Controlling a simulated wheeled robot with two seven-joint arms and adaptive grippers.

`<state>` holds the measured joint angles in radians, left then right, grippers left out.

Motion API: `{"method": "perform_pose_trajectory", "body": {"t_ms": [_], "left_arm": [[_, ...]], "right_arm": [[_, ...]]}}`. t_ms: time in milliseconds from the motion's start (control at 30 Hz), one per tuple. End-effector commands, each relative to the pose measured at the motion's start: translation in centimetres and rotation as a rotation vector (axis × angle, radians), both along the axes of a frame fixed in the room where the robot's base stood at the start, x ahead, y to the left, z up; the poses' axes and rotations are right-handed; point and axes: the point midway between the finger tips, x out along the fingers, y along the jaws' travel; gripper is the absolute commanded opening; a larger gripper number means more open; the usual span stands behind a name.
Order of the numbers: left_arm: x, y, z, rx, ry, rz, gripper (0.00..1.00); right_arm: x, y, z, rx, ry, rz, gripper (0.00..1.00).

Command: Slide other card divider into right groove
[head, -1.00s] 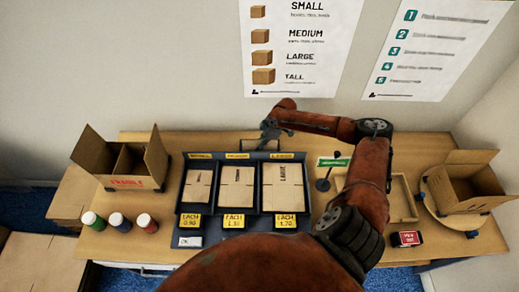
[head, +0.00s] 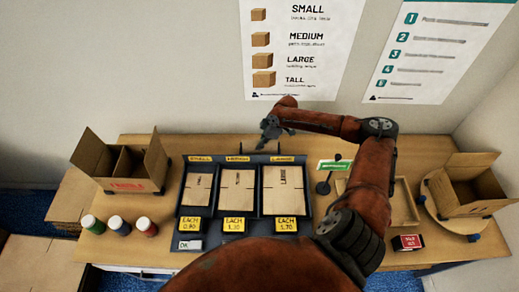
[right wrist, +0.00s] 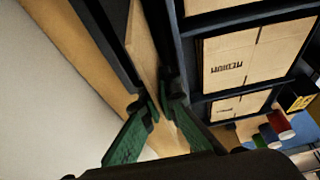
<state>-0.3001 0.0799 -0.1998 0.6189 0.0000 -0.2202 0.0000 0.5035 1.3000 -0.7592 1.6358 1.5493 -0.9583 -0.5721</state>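My right gripper (head: 270,132) is above the back edge of the tray of flat cartons. In the right wrist view its green fingers (right wrist: 164,103) are apart, with a tan strip (right wrist: 146,45) showing between them. My left gripper is not in view.
The black tray (head: 208,241) holds flat cartons in three bays, one marked MEDIUM (right wrist: 228,68). A thin black frame (head: 252,147) stands behind it. Several capped bottles (head: 119,226) stand at front left. Another open carton (head: 468,187) sits on a turntable (head: 437,208) at the right.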

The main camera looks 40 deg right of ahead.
Motion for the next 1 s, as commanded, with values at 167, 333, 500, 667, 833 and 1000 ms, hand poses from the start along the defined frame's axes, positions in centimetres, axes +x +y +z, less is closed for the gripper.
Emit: {"method": "perform_pose_trajectory", "body": {"t_ms": [167,333,500,667,833,1000], "left_arm": [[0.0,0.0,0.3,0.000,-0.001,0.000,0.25],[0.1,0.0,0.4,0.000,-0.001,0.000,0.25],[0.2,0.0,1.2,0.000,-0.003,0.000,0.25],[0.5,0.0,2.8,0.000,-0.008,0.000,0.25],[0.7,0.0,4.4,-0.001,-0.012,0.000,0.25],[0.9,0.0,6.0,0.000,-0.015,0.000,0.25]], "right_arm": [[0.1,-0.1,4.1,-0.002,-0.004,0.000,0.00],[0.1,0.0,6.8,-0.001,-0.002,0.000,0.00],[0.0,0.0,8.7,0.000,-0.002,-0.001,0.00],[0.0,0.0,10.3,0.000,-0.002,-0.001,0.00],[0.1,0.0,11.7,0.001,-0.002,0.000,0.00],[0.1,0.0,13.2,0.001,-0.002,0.000,0.00]]}}
